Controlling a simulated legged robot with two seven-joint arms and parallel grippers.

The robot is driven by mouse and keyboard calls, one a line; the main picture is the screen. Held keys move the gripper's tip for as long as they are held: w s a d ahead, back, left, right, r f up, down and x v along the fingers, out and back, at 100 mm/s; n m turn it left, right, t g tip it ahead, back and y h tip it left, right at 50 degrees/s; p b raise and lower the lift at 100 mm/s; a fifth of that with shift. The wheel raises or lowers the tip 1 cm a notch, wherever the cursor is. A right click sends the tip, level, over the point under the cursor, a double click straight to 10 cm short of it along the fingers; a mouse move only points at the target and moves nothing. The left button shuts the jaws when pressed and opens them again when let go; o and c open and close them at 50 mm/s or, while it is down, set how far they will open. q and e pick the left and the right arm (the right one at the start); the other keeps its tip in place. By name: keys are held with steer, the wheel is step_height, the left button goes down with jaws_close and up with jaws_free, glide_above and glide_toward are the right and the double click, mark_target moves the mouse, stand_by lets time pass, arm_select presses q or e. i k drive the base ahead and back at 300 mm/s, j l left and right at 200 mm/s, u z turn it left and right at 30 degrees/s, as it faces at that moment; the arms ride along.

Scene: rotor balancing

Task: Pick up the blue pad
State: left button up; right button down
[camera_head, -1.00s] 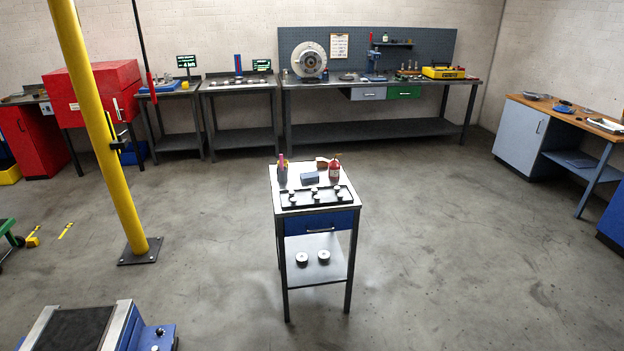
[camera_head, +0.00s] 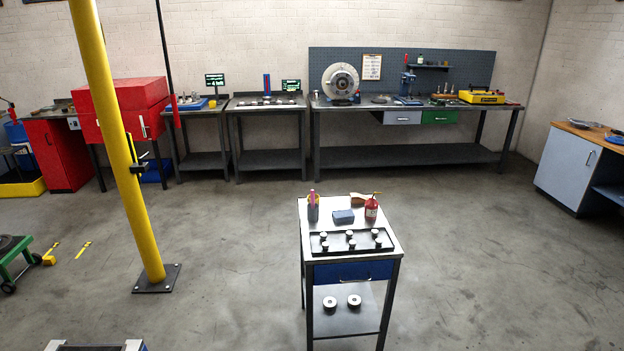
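A small blue-grey block, which looks like the blue pad (camera_head: 343,216), lies on the top of a small metal cart (camera_head: 312,234) in the middle of the floor. It sits behind a black tray (camera_head: 352,241) holding several small metal knobs. A dark bottle with a pink and yellow top (camera_head: 313,207) stands to its left. A red bottle (camera_head: 371,209) stands to its right, with a wooden-handled brush (camera_head: 360,197) behind. Neither of my grippers shows in the head view.
A yellow post (camera_head: 140,220) on a floor plate stands left of the cart. Workbenches (camera_head: 400,157) line the back wall, and a cabinet bench (camera_head: 566,170) stands at the right. The floor around the cart is clear. Two metal discs (camera_head: 342,303) lie on the cart's lower shelf.

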mark_target(342, 216)
steer(key=i+u, duration=0.25)
steer(key=i, duration=0.5)
steer(key=i+l+u, duration=0.1)
steer(key=i+u, duration=0.15)
steer(key=i, duration=0.55)
steer(key=i+j+z, duration=0.15)
steer(key=i+z, duration=0.2)
steer(key=i+j+z, duration=0.3)
steer(key=i+z, duration=0.15)
steer(key=z, duration=0.3)
steer(key=i+j+z, duration=0.1)
steer(key=z, duration=0.35)
steer(key=i+j+z, duration=0.1)
steer(key=j+z, duration=0.15)
steer(key=z, duration=0.2)
steer(key=j+z, duration=0.2)
steer(key=z, duration=0.2)
steer(key=i+j+z, duration=0.1)
steer(key=j+z, duration=0.15)
steer(key=z, duration=0.2)
steer(key=j+z, duration=0.25)
steer(key=z, duration=0.15)
steer(key=i+j+z, duration=0.1)
steer(key=j+z, duration=0.25)
